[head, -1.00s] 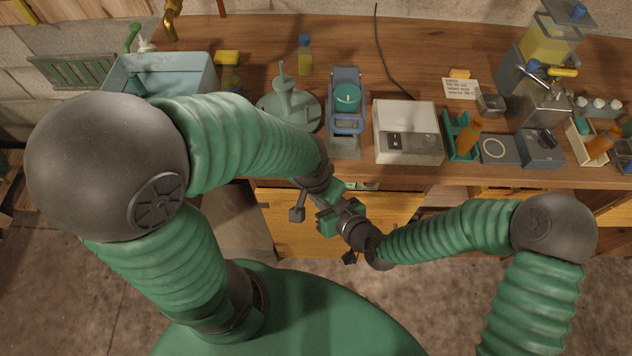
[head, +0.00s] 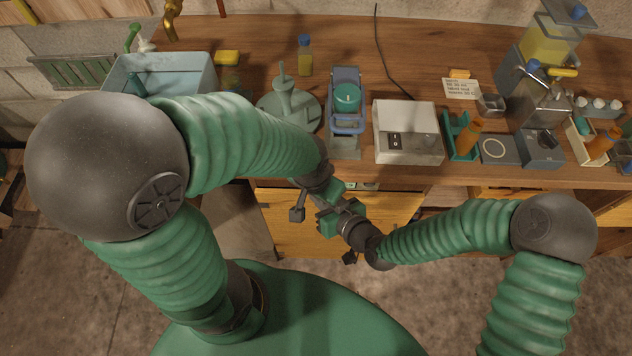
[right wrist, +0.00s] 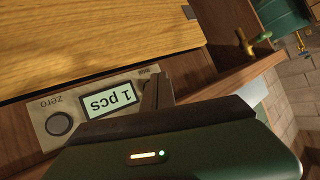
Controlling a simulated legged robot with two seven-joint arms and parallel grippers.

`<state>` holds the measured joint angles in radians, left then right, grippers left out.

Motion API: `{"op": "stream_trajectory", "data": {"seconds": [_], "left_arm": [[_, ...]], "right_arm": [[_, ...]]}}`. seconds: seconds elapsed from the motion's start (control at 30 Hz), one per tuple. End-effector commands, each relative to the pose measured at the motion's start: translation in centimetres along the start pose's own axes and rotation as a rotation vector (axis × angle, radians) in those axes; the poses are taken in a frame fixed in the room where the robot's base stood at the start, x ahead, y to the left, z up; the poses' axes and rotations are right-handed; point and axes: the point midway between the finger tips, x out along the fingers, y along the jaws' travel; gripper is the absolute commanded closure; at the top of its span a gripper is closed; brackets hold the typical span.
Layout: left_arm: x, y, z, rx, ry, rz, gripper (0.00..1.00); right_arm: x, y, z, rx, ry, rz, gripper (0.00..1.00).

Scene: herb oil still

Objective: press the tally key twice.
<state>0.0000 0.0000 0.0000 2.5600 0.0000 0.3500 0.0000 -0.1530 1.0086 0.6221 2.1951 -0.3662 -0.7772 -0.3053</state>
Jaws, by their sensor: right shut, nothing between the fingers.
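In the right wrist view a pale counter panel (right wrist: 45,118) on the bench front carries a round grey zero button (right wrist: 59,123) and a display (right wrist: 110,97) reading "1 pcs", upside down. Small lettering (right wrist: 149,71) at its other end is partly covered by my right gripper (right wrist: 157,90). The fingers are shut and empty, at that end; the tally key itself is hidden, and I cannot tell if they touch it. In the head view my right gripper (head: 333,214) is below the bench edge, close to my left gripper (head: 334,190), whose fingers I cannot make out.
Above on the bench stand a grey-green funnel-like vessel (head: 291,108), a blue-grey device with a green dish (head: 347,97) and a white box with a switch (head: 406,117). A wooden front (head: 285,235) lies below the edge.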

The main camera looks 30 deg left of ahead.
Motion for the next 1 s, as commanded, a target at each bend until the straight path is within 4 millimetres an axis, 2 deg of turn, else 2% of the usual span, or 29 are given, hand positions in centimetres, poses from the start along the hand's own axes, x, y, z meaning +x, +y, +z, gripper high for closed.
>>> {"op": "stream_trajectory", "data": {"seconds": [1.0], "left_arm": [[0.00, 0.00, 0.00, 0.000, 0.000, 0.000, 1.00]], "right_arm": [[0.44, 0.36, -0.53, -0.001, 0.000, 0.000, 1.00]]}}
